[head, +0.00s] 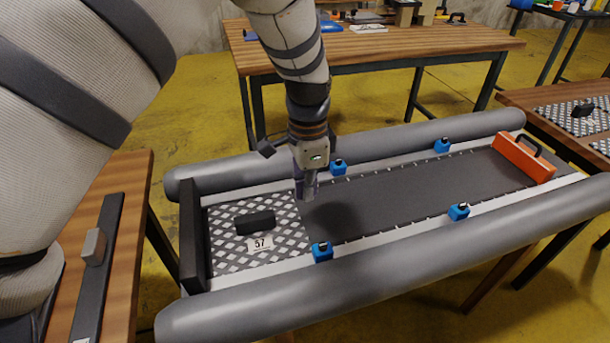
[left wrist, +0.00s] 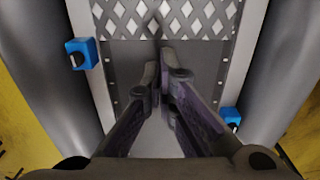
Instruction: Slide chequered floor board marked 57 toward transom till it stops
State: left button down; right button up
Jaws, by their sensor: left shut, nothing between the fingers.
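The chequered floor board (head: 222,222) marked 57 (head: 260,243) lies in the left end of the boat, between the grey side tubes. It has a black block-like handle (head: 255,222) on top. A dark upright end board (head: 192,235), which looks like the transom, stands at its left edge; I cannot tell whether they touch. My left gripper (head: 306,192) points down near the board's right edge, shut and empty. In the left wrist view, its fingertips (left wrist: 158,68) are together over the plain grey floor, close to the chequered board's edge (left wrist: 185,20). My right gripper is not in view.
Several blue blocks (head: 322,252) line the plain dark floor (head: 400,200) on both sides. An orange board (head: 524,158) with a black handle stands at the right end. The grey tubes (head: 400,295) flank the floor. Wooden benches (head: 380,44) stand around.

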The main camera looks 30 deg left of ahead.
aim_at(280, 225)
pick_arm(q)
notch_tip(280, 225, down, 4)
jog(key=shift+f, duration=0.2)
jog(key=shift+s+a+p, duration=0.3)
jog(key=shift+s+a, duration=0.8)
jog(key=shift+s+a+f, duration=0.1)
jog(key=shift+s+a, duration=0.15)
jog(key=shift+s, duration=0.1)
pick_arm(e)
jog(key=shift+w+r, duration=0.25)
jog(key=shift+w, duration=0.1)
pick_arm(q)
jog(key=shift+s+a+r+p, duration=0.3)
jog(key=shift+s+a+p, duration=0.35)
jog(key=shift+s+p, duration=0.05)
jog(key=shift+s+f, duration=0.1)
jog(key=shift+f, duration=0.2)
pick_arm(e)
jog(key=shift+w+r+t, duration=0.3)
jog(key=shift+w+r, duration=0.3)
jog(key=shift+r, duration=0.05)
